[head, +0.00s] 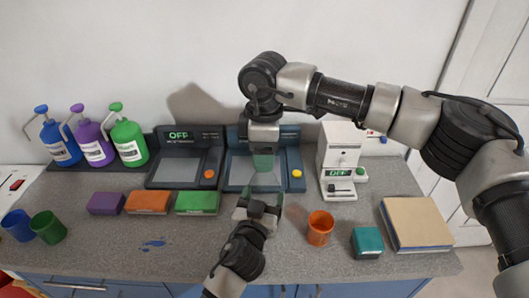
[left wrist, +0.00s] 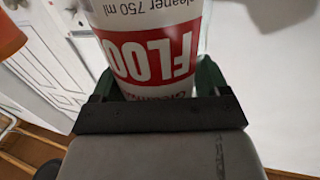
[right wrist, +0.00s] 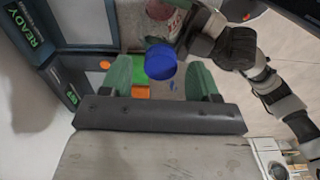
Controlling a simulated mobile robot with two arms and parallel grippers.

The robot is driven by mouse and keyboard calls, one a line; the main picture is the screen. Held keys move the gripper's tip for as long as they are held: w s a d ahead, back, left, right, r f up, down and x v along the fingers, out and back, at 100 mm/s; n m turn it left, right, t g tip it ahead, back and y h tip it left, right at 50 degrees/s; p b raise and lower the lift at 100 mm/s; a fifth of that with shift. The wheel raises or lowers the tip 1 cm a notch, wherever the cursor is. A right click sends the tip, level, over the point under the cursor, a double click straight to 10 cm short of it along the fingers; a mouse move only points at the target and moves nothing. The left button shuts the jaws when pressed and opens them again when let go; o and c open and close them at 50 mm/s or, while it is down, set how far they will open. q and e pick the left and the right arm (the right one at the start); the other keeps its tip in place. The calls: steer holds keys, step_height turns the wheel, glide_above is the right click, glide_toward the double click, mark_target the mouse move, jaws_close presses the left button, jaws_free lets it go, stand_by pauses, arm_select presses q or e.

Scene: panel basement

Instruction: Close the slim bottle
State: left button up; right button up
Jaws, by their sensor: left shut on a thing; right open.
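The slim bottle (left wrist: 150,45) is white with a red floor cleaner label, and my left gripper (left wrist: 152,92) is shut on it. In the right wrist view the bottle (right wrist: 162,10) shows at the top, with a round blue cap (right wrist: 161,62) at its near end; whether the cap is fully seated I cannot tell. My right gripper (right wrist: 162,80) is open, its green fingers on either side of the cap, with gaps visible. In the head view my right gripper (head: 264,162) points down just above my left gripper (head: 258,208); the bottle is mostly hidden there.
An orange cup (head: 320,228), teal box (head: 367,242) and cardboard-coloured box (head: 416,222) stand to the right. Purple (head: 106,203), orange (head: 148,202) and green (head: 197,202) boxes stand left. Several devices and pump bottles line the wall.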

step_height(320, 180, up, 4)
steer(key=shift+f, duration=0.2)
steer(key=shift+c, duration=0.3)
